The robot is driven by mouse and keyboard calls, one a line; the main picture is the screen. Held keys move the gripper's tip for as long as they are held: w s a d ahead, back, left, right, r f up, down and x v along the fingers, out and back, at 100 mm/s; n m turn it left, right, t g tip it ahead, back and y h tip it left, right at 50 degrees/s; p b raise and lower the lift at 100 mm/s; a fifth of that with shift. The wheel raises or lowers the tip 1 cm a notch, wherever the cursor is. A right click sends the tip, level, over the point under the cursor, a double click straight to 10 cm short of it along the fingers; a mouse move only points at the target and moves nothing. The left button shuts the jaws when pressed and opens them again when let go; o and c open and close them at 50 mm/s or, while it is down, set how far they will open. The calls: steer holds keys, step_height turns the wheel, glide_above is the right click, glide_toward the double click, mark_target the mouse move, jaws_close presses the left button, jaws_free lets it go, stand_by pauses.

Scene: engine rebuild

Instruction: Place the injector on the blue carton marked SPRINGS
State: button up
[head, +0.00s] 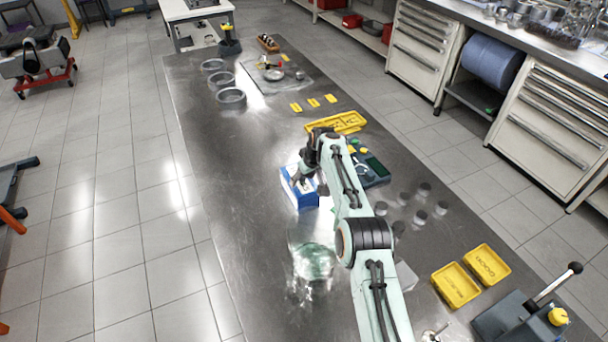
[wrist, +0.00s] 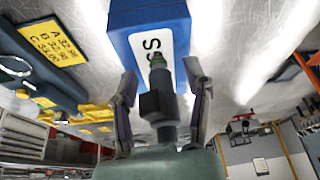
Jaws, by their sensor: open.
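The blue carton (head: 297,197) stands on the steel bench, and its top with a white label fills the upper middle of the wrist view (wrist: 178,22). Only part of the label's lettering shows. My gripper (head: 304,176) is over the carton. In the wrist view my gripper (wrist: 160,76) is open, with one finger on each side of the injector. The injector (wrist: 157,104) is dark with a green ring near its tip, and overlaps the label in the picture. I cannot tell whether it rests on the carton. In the head view my gripper largely hides it.
A yellow tray (head: 337,122) and a dark green tray (head: 376,168) lie right of the carton. A clear glass vessel (head: 313,262) stands in front. Several grey cylinders (head: 420,216) and yellow bins (head: 456,286) are at the right. The bench left of the carton is clear.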

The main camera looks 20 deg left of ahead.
steer(key=s+d+r+m, duration=0.1)
steer(key=s+d+r, duration=0.25)
steer(key=r, duration=0.25)
steer(key=s+d+r+h, duration=0.1)
steer(key=s+d+r, duration=0.1)
steer(key=d+r, duration=0.35)
steer(key=s+d+r+m, duration=0.1)
steer(key=s+d+r, duration=0.2)
steer(key=r, duration=0.4)
steer(key=s+d+r+m+g+h, duration=0.1)
steer(key=s+d+r+m, duration=0.15)
steer(key=s+d, duration=0.75)
steer(key=s+d+f+m, duration=0.1)
steer(key=s+d, duration=0.1)
steer(key=s, duration=0.5)
steer(key=s+d+f+m+g, duration=0.1)
steer(key=s+d+f+m, duration=0.1)
steer(key=s, duration=0.6)
steer(key=s+d+f+m+g, duration=0.1)
steer(key=s+d, duration=0.2)
steer(key=s, duration=0.5)
steer(key=shift+s+f+m+h, duration=0.2)
steer(key=shift+m+h, duration=0.15)
steer(key=shift+h, duration=0.05)
steer(key=shift+d, duration=0.1)
